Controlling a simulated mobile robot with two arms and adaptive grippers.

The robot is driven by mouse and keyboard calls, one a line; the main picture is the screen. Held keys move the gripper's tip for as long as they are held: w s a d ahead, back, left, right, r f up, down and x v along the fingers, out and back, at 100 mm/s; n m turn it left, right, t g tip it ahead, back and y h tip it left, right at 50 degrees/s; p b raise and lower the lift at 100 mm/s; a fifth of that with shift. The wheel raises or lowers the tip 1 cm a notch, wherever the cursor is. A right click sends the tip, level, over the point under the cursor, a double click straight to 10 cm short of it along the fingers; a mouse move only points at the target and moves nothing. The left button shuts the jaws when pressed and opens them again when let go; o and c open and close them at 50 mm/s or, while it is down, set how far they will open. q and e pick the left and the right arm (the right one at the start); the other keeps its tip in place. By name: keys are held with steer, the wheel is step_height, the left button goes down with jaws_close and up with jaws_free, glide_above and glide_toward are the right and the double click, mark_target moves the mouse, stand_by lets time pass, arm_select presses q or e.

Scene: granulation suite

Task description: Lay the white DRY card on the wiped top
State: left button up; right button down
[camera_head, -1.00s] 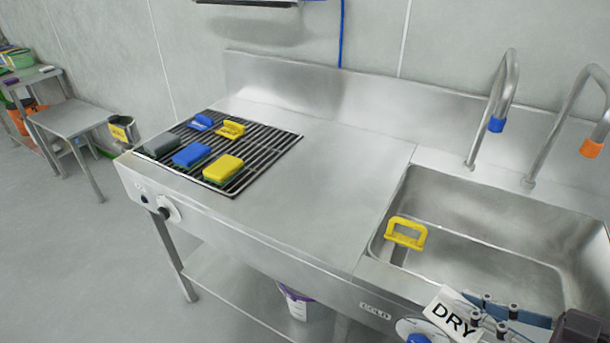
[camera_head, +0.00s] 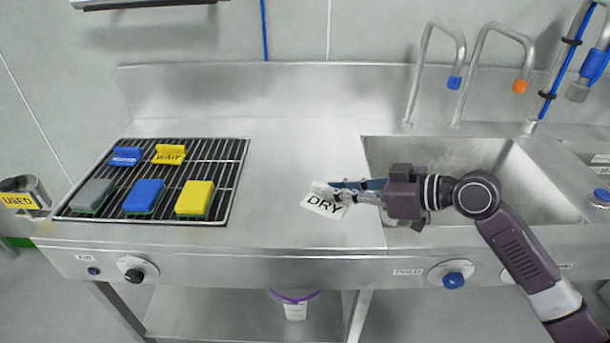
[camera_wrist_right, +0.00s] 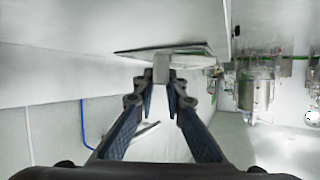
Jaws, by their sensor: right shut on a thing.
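The white DRY card (camera_head: 324,205) is in the fingers of my right gripper (camera_head: 350,191). Its black lettering faces up in the head view. It is over the bare steel top (camera_head: 290,160), left of the sink, close to the front edge. I cannot tell whether it touches the steel. In the right wrist view the card (camera_wrist_right: 185,57) shows as a thin plate, with a pale tab between the fingertips (camera_wrist_right: 162,84). My left gripper is in neither view.
A black slatted rack (camera_head: 236,165) at the left bears several sponges and small blue and yellow signs. The sink (camera_head: 480,150) lies under my right arm, with taps (camera_head: 425,60) behind. The steel between rack and card is clear. A USED bin (camera_head: 22,200) is far left.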

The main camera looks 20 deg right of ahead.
steer(key=w+r+m+t+h, duration=0.2)
steer(key=w+r+m+h, duration=0.1)
steer(key=w+r, duration=1)
steer(key=f, duration=0.6)
steer(key=w+f, duration=0.1)
steer(key=f, duration=1.3)
steer(key=shift+w+d+f, duration=0.25)
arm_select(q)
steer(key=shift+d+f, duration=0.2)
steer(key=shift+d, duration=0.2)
arm_select(e)
steer(key=shift+f+b, duration=0.15)
steer(key=shift+b, duration=0.15)
steer(key=c, duration=2)
jaws_free()
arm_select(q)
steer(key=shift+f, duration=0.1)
